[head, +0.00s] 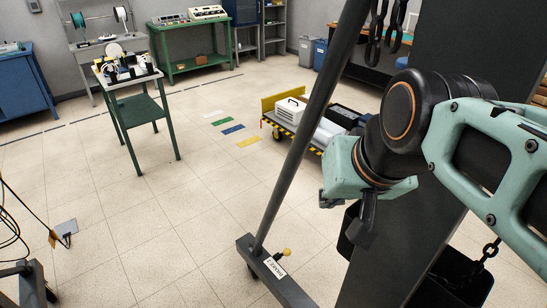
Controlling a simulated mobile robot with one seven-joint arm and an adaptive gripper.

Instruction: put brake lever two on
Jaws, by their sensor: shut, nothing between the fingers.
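Brake lever two (283,254) is a short dark lever with a yellow knob, on the foot of a dark grey frame in the lower middle of the head view. It leans up and to the right. A white label (275,267) beside it appears to read "BRAKE 2". My gripper (365,222) shows as a small dark shape below the teal end of my arm, right of the lever and higher in the picture. It is shut and empty, apart from the lever. Its fingertips are hard to tell against the dark parts behind.
The frame's slanted post (305,140) rises between the lever and the room. A wide dark column (415,235) stands behind my arm, with chains (386,30) above. A loaded cart (290,125) and a green-legged table (145,112) stand farther back.

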